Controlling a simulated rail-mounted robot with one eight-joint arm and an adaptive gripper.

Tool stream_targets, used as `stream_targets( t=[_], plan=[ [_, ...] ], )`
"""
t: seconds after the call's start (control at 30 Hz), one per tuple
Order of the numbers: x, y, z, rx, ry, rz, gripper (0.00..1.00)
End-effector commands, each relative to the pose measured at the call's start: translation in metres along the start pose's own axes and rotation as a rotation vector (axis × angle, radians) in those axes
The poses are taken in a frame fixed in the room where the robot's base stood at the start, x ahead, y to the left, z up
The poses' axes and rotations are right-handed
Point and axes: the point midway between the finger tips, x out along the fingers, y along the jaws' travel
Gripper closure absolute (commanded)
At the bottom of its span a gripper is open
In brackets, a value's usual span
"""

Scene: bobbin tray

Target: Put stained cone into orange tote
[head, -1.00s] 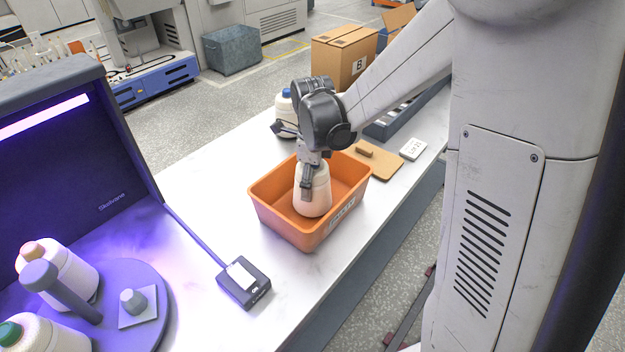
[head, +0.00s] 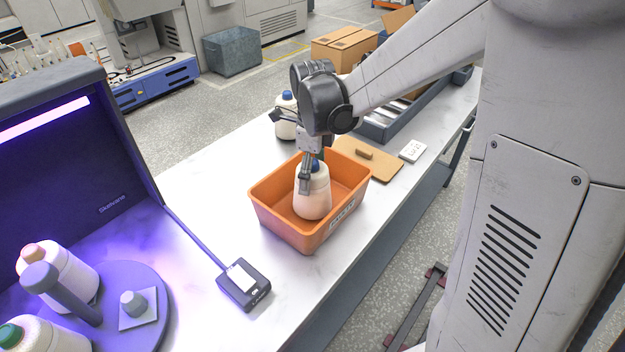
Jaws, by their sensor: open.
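A cream-pink yarn cone (head: 313,200) with a blue tip stands upright inside the orange tote (head: 290,235), on its floor. I cannot make out a stain on it from here. My gripper (head: 309,180) is open and points down at the cone's upper part. One finger shows in front of the cone's left side; the other is mostly hidden. Whether the fingers still touch the cone I cannot tell.
Another blue-tipped cone (head: 286,128) stands behind the tote. Two cones (head: 65,275) (head: 45,335) are on the turntable under the purple-lit hood (head: 60,150). A small black device (head: 244,285) lies front left; a brown clipboard (head: 372,163) lies right of the tote.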

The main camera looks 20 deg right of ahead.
Motion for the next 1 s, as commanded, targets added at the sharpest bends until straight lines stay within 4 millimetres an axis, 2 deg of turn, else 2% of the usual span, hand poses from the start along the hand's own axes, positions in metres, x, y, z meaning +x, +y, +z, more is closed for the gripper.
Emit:
stream_targets(
  t=[0.1,0.3,0.63,0.77,1.0],
  plan=[
    [-0.026,0.0,0.0,0.0,0.0,0.0,0.11],
    [-0.06,0.0,0.0,0.0,0.0,0.0,0.11],
    [-0.085,0.004,-0.003,-0.043,-0.007,-0.01,0.11],
    [-0.097,0.017,-0.013,-0.205,-0.029,-0.05,0.11],
    [-0.12,0.055,-0.04,-0.689,-0.057,-0.193,0.11]
  ],
)
